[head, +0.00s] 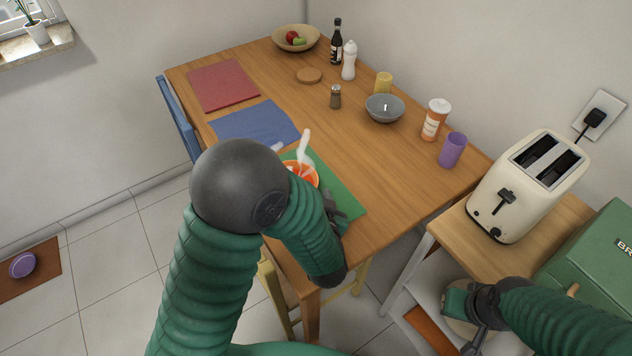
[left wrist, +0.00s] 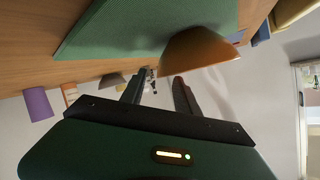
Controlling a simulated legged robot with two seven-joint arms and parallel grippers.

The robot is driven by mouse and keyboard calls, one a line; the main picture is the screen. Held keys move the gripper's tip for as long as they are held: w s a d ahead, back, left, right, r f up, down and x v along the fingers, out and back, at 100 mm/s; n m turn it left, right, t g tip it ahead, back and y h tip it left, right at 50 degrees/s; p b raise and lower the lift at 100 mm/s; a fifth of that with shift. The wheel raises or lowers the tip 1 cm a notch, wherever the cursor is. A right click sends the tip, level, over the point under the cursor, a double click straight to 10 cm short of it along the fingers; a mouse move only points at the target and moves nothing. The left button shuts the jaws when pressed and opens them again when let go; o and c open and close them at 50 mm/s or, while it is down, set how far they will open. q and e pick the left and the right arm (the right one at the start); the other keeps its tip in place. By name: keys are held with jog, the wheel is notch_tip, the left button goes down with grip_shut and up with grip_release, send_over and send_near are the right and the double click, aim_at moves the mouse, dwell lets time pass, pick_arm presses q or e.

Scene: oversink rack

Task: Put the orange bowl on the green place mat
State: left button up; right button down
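The orange bowl (head: 303,174) stands on the green place mat (head: 343,197) at the table's near end, partly hidden by my left arm in the head view.
A blue mat (head: 256,122) and a red mat (head: 223,85) lie farther back. A grey bowl (head: 384,109), orange-white jar (head: 435,120) and purple cup (head: 452,150) stand along the right. A toaster (head: 526,186) stands on a side shelf. The table's middle is clear.

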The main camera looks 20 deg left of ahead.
pick_arm(q)
jog(key=p+v, duration=0.1)
jog(key=v, duration=0.6)
jog(key=shift+s, duration=0.1)
jog(key=shift+r, duration=0.1)
